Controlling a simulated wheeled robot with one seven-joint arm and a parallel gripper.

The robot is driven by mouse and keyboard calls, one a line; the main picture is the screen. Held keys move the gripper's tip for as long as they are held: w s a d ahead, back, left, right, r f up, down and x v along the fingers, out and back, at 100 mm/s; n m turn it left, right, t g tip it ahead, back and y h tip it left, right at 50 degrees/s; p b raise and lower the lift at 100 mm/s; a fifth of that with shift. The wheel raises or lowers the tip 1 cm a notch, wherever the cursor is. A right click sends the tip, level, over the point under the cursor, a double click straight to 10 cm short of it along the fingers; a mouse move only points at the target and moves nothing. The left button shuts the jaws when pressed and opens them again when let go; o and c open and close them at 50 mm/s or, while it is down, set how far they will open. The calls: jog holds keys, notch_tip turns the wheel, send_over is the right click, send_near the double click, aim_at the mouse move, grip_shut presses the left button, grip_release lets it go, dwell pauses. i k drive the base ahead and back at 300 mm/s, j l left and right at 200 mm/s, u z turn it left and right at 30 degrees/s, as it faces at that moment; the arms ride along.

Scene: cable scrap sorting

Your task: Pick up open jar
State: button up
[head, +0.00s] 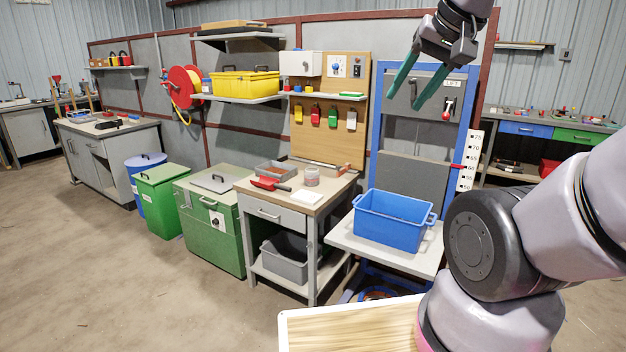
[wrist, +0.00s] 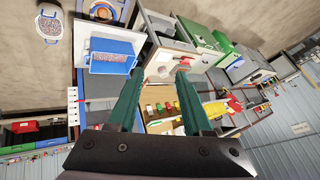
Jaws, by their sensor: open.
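A small pale jar (head: 311,177) with a reddish band stands upright on the small workbench (head: 330,190) in the head view. It is too small to tell whether it has a lid. My gripper (head: 407,100) has green fingers spread apart, with nothing between them. It is high up, to the right of the jar and well away from it, in front of the blue-framed panel. In the wrist view my gripper (wrist: 158,72) is also open and empty, and the bench shows small and far off beyond the fingers.
On the bench, a red scoop (head: 270,184) and a grey tray (head: 276,171) lie left of the jar, and a white pad (head: 307,198) lies in front. A blue crate (head: 394,217) stands on the table to the right. A tool board (head: 328,135) rises behind the bench.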

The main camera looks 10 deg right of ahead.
aim_at(312, 175)
jog(key=i+u, duration=0.2)
jog(key=i, duration=0.65)
jog(key=i+l+u, duration=0.2)
jog(key=i, duration=0.65)
jog(key=j, duration=0.1)
